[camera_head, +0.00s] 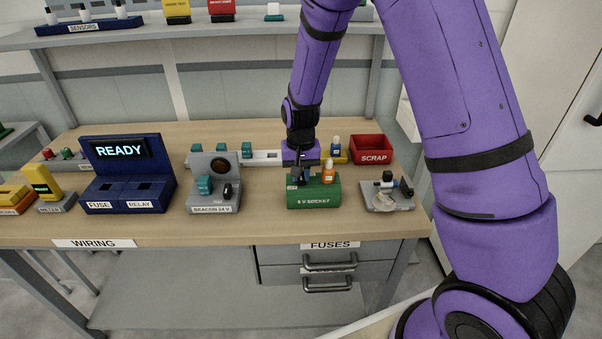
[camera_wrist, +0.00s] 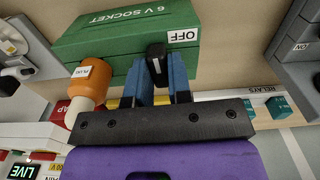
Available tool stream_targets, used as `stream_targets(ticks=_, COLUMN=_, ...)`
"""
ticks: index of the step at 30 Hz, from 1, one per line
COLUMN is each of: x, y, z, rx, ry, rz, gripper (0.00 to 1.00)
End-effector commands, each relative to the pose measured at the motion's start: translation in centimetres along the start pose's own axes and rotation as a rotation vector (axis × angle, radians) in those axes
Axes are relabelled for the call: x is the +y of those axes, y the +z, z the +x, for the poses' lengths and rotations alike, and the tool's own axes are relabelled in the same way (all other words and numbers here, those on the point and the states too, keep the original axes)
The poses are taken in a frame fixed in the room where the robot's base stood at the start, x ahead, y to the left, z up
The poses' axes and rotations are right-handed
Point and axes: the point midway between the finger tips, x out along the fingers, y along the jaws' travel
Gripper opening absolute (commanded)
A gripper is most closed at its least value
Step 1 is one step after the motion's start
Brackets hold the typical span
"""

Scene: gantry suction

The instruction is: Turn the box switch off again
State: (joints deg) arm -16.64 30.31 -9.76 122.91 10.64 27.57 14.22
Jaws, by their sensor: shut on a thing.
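The green box labelled 6 V SOCKET (camera_head: 322,190) stands near the front edge of the bench, right of centre; it also shows in the wrist view (camera_wrist: 110,35). Its black switch lever (camera_wrist: 156,52) is between the blue fingers of my gripper (camera_wrist: 158,75). A white OFF label (camera_wrist: 183,36) is beside the lever. My gripper (camera_head: 301,174) is shut on the lever, seen from above in the head view. An orange plug (camera_wrist: 88,82) sits in the box beside the gripper. The fingers hide the lever's lower part, so its exact position is hard to tell.
A grey BEACON 24 V box (camera_head: 213,193) stands to the left, and a blue READY panel (camera_head: 127,172) further left. A grey fixture (camera_head: 388,193) stands to the right. A red SCRAP bin (camera_head: 371,148) is behind. Bare wood lies between the beacon and green boxes.

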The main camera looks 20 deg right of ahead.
Motion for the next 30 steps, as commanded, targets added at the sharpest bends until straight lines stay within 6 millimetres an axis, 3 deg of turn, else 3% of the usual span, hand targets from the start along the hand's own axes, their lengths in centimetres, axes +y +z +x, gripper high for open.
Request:
stream_targets(ticks=20, x=-0.05, y=-0.02, z=-0.02, rx=0.000, ry=-0.001, rz=0.062, gripper=0.00)
stream_targets(ticks=21, x=-0.05, y=-0.02, z=-0.02, rx=0.000, ry=-0.001, rz=0.062, gripper=0.26)
stream_targets(ticks=24, x=-0.05, y=-0.02, z=-0.02, rx=0.000, ry=-0.001, rz=0.062, gripper=0.45)
stream_targets(ticks=30, x=-0.04, y=-0.01, z=-0.01, rx=0.000, ry=0.000, rz=0.062, gripper=0.45)
